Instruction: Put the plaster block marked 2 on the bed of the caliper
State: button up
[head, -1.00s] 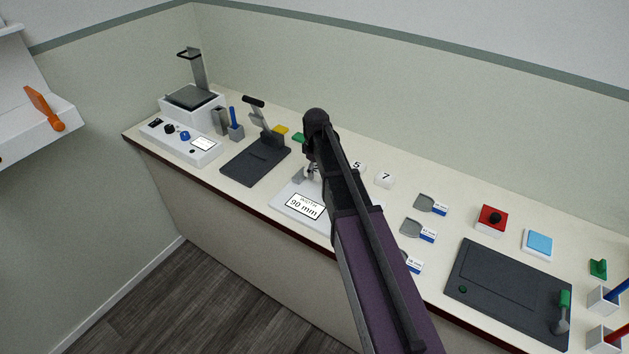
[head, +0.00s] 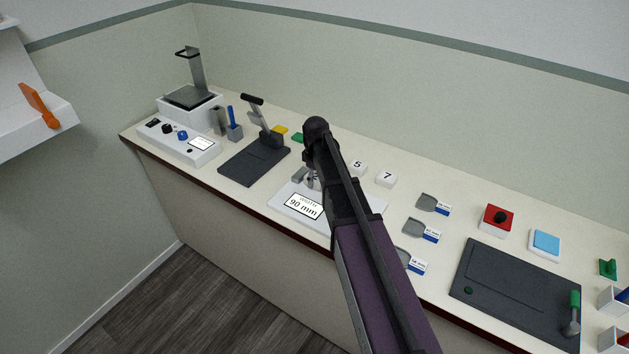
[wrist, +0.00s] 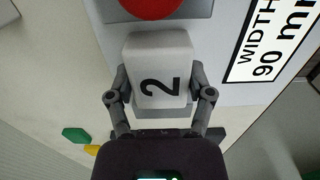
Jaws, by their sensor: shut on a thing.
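The block marked 2 (wrist: 158,62) is white and sits between the two fingers of my gripper (wrist: 160,82) in the wrist view. The gripper is shut on its sides, with the 2 facing the camera. The caliper (head: 290,213) is a white plate with a "WIDTH 90 mm" display, and it also shows in the wrist view (wrist: 235,25). The block is over or on the caliper, beside a grey part with a red round piece (wrist: 152,5). I cannot tell whether the block touches the bed. In the head view my arm hides the block and most of the gripper.
Blocks marked 5 (head: 358,167) and 7 (head: 386,179) stand behind the caliper to the right. A dark lever press (head: 250,165) is to its left. Several grey trays with blue labels, one here (head: 420,229), lie to the right, then a red button box (head: 496,220).

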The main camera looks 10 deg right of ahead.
aim_at(316, 176)
jog(key=shift+f, duration=0.2)
jog(key=o, duration=1.2)
jog(key=shift+o, duration=0.2)
jog(key=shift+r, duration=0.25)
notch_tip(316, 176, up, 12)
jog(key=p, duration=1.2)
jog(key=s+m, duration=0.9)
jog(key=s, duration=1.3)
jog(key=shift+a, duration=0.25)
jog(key=shift+s, duration=0.1)
